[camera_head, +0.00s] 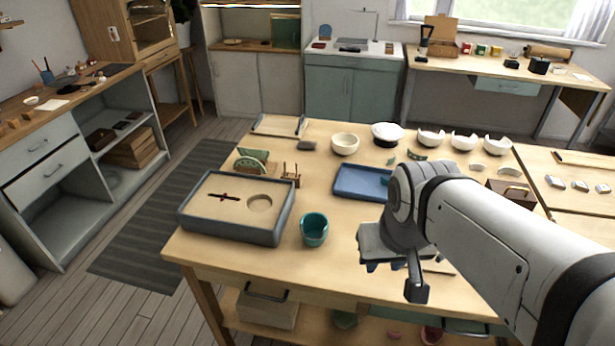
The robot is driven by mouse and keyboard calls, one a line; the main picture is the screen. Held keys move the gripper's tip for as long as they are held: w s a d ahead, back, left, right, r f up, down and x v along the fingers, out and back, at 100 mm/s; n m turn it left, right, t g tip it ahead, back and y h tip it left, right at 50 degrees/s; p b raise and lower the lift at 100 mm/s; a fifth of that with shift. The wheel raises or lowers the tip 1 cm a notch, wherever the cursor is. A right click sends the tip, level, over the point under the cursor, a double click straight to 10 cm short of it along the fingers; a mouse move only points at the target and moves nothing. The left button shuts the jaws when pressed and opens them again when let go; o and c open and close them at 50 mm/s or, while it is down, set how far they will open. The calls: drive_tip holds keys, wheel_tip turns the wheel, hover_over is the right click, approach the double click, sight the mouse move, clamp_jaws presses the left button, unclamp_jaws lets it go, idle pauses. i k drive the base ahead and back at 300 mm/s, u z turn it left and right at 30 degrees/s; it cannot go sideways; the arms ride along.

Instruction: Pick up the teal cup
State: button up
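The teal cup (314,229) stands upright on the wooden table near its front edge, just right of a grey box. My gripper (393,284) is to the right of the cup, apart from it, above the front part of the table. One finger shows pointing down; the gap between the fingers is not clear, so I cannot tell whether it is open. The cup is fully in view, and nothing covers it.
A grey box with a sand-coloured top (225,222) stands close left of the cup. A blue tray (352,182) lies behind it, partly hidden by my arm. Bowls (345,144) and broken white pieces line the back. Bare tabletop (285,270) lies in front of the cup.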

sight(314, 226)
drive_tip(key=z, duration=2.35)
drive_tip(key=k, duration=1.1)
drive_tip(key=u, duration=1.75)
drive_tip(key=i, duration=1)
drive_tip(key=u, duration=0.05)
